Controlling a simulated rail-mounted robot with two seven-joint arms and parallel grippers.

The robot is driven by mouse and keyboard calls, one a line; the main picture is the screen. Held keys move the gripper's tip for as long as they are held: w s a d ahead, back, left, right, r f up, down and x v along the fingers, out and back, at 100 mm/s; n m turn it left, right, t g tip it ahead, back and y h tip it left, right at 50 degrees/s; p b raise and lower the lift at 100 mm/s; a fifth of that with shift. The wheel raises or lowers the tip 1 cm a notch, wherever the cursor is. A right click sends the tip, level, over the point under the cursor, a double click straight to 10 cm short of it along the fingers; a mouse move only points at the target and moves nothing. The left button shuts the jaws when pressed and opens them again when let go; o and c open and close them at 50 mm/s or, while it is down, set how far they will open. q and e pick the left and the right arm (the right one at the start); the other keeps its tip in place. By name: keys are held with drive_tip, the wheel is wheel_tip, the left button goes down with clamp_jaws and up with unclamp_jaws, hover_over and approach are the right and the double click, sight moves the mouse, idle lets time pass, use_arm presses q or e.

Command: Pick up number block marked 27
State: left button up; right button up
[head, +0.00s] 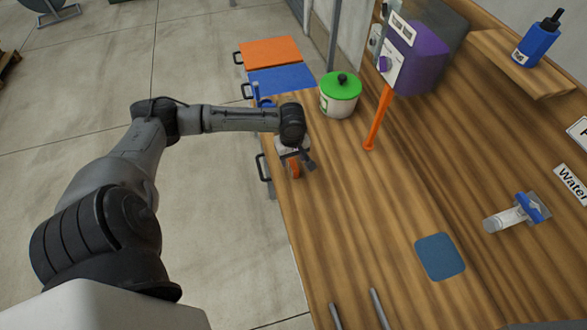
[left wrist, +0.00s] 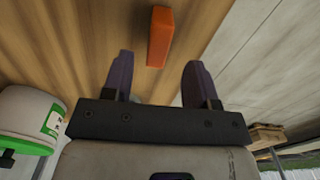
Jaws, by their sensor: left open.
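An orange block (head: 295,169) stands on the wooden bench near its left edge, partly hidden by my left gripper (head: 298,160) in the head view. In the left wrist view the orange block (left wrist: 160,38) lies beyond the fingertips, roughly between the lines of the two fingers. I cannot read any number on it. My left gripper (left wrist: 158,72) is open and empty, with its two dark fingers apart and a gap to the block. My right gripper is not in view.
A white pot with a green lid (head: 340,92) stands behind the gripper; it also shows in the left wrist view (left wrist: 28,120). A blue pad (head: 440,257) lies on the bench. The bench's middle is clear.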

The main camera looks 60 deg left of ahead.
sight(293, 165)
use_arm(q)
drive_tip(key=shift+d+f+b, duration=0.15)
drive_tip(key=shift+f+b, duration=0.15)
drive_tip(key=shift+f, duration=1.1)
drive_tip(key=shift+d+f+b, duration=0.1)
drive_tip(key=shift+f+b, duration=0.15)
drive_tip(key=shift+f, duration=1.15)
drive_tip(key=shift+c, duration=0.3)
clamp_jaws()
drive_tip(key=shift+r, duration=0.1)
